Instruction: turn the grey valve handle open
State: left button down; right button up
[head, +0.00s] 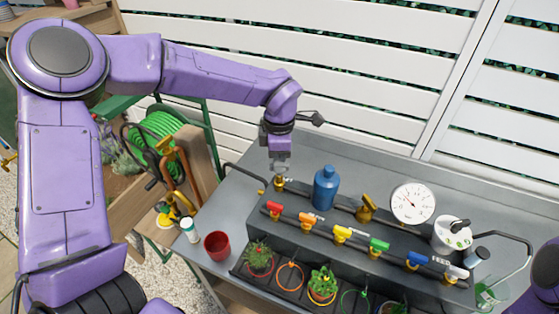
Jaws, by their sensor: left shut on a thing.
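My left gripper (280,168) reaches down from above to a brass valve (279,184) at the back left of the dark manifold. Its fingers are shut at the top of this valve, where the grey valve handle is hidden between and behind them. I cannot make out the handle's angle. A black pipe (243,168) leads to this valve from the left. My right gripper is not in view; only a purple arm part shows at the right edge.
The manifold carries red (274,208), orange, yellow, green, blue and pale handles in a row. A blue bottle (326,187), white gauge (412,203) and white canister (452,234) stand behind it. A red pot (217,245) stands left; potted plants (258,257) sit in front.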

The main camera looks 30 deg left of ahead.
pick_arm(q)
jog(key=n, duration=0.3)
jog(key=n+b, duration=0.1)
jog(key=n, duration=0.2)
jog(key=shift+n, duration=0.3)
jog(key=n+b, duration=0.2)
jog(key=n, duration=0.2)
jog(key=shift+n+b, duration=0.45)
jog(key=shift+n, duration=0.75)
jog(key=c, duration=1.1)
grip_release()
jog(key=shift+c, duration=0.2)
notch_tip(320, 180, up, 11)
jog(key=b, duration=0.1)
jog(key=shift+f, duration=0.15)
